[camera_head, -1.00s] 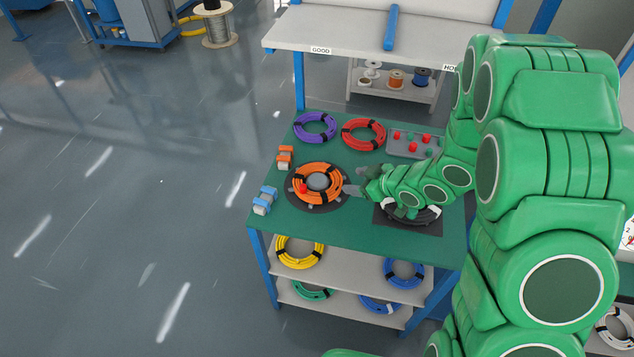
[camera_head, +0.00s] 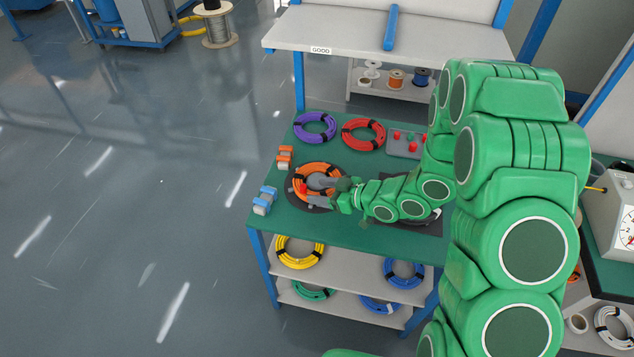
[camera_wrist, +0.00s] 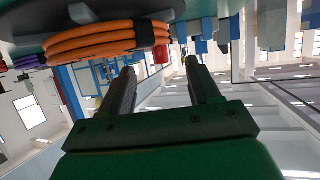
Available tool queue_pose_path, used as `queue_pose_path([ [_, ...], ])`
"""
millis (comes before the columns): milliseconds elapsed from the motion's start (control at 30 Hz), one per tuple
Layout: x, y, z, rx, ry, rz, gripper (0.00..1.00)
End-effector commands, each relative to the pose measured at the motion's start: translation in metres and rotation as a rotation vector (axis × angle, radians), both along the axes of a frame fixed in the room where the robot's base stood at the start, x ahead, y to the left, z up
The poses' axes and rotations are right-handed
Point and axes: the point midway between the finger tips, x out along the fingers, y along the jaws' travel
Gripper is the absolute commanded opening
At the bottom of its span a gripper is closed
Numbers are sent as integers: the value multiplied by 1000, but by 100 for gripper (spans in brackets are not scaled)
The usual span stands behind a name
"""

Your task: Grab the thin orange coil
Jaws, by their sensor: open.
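The orange coil (camera_head: 313,167) with black ties lies flat on a round dark holder at the left of the green table. My gripper (camera_head: 319,192) reaches in from the right, and its two grey fingers overlap the coil's right and lower right parts in the head view. In the wrist view the coil (camera_wrist: 100,40) spans the upper left, while my gripper (camera_wrist: 163,78) has its fingers spread with nothing between them. The coil appears outside the fingers there. Whether a finger touches it I cannot tell. The coil's right part is hidden behind my gripper in the head view.
A purple coil (camera_head: 315,127) and a red coil (camera_head: 363,134) lie behind, with a control box (camera_head: 402,146) beside them. Orange clamps (camera_head: 284,157) and blue clamps (camera_head: 265,200) stand at the left edge. A yellow coil (camera_head: 299,252) is on the shelf below.

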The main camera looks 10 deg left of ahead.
Motion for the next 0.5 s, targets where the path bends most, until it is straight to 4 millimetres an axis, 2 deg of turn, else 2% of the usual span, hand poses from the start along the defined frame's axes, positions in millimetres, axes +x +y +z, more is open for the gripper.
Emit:
queue_pose_path([
  [300, 6, 31, -13, -2, 3, 3, 62],
  [500, 9, 40, -16, -1, 2, 1, 62],
])
